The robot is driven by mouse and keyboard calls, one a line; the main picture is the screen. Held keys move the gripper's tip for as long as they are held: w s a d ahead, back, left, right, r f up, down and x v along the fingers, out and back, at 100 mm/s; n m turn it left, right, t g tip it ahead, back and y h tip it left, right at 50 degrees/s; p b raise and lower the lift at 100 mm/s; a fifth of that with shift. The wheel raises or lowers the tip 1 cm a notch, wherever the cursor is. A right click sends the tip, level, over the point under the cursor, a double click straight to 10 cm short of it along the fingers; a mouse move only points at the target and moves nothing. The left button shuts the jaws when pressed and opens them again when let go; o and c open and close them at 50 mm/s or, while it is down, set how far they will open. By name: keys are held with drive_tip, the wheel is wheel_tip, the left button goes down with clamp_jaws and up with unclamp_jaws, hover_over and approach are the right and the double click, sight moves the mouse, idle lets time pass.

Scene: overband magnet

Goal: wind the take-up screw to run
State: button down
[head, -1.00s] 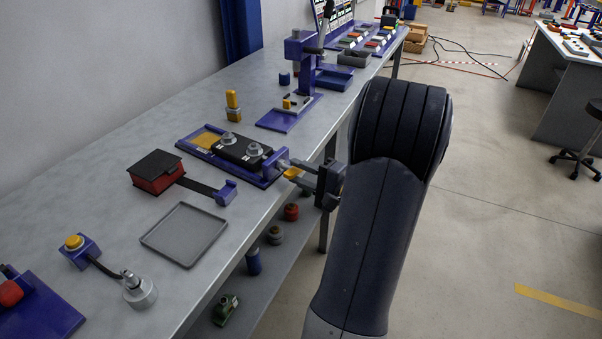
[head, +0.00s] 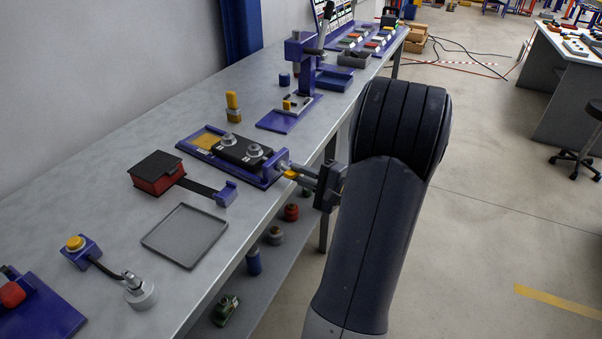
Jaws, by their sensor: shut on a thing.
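The blue overband magnet unit (head: 268,181) lies on the bench with a black belt bed (head: 240,150), two grey round fittings on top and a yellow plate (head: 207,140) at its far-left end. The take-up screw (head: 282,163) sticks out of the unit's right end, toward the bench's front edge. My gripper (head: 292,171) reaches in from the right and is shut on the take-up screw's end. A small yellow part shows at the fingertips. The fingers hide most of the screw, and its setting cannot be read.
A red and black block (head: 155,175) with a dark strip to a blue bracket, and an empty grey tray (head: 185,235), lie nearer on the bench. A lower shelf holds several small items.

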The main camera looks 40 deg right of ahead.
drive_tip(key=shift+m+p, duration=9.8)
drive_tip(key=shift+m, duration=6.3)
drive_tip(key=shift+m, duration=0.3)
drive_tip(key=c, duration=1.5)
unclamp_jaws()
drive_tip(key=shift+s, duration=0.1)
